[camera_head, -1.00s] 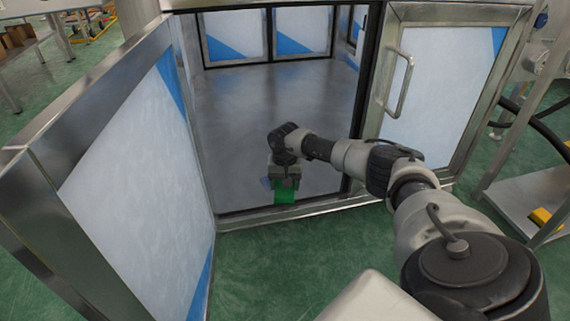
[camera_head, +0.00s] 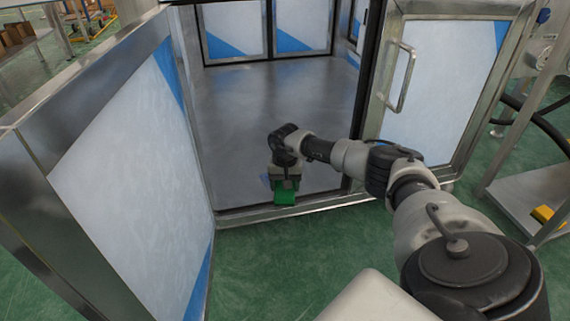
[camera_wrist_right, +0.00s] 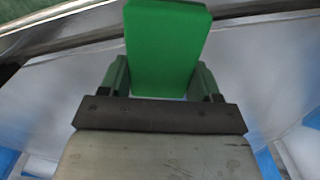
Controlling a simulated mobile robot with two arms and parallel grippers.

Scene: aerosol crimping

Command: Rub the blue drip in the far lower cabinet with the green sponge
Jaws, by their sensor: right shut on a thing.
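The green sponge (camera_head: 285,197) is at the front of the open lower cabinet (camera_head: 270,100), low over its floor near the front sill. My right gripper (camera_head: 285,183) is shut on the sponge and points down. In the right wrist view the sponge (camera_wrist_right: 165,45) sticks out between the two fingers (camera_wrist_right: 164,82). A small patch of blue (camera_head: 265,180), likely the drip, shows just left of the gripper in the head view, partly hidden by it. I cannot tell whether the sponge touches the floor or the blue. My left gripper is not in view.
An open cabinet door (camera_head: 130,170) stands at the left. A door with a bar handle (camera_head: 402,78) is at the right, beside the dark frame post (camera_head: 368,90). The cabinet floor behind the gripper is bare. A metal cart (camera_head: 520,195) stands at the far right.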

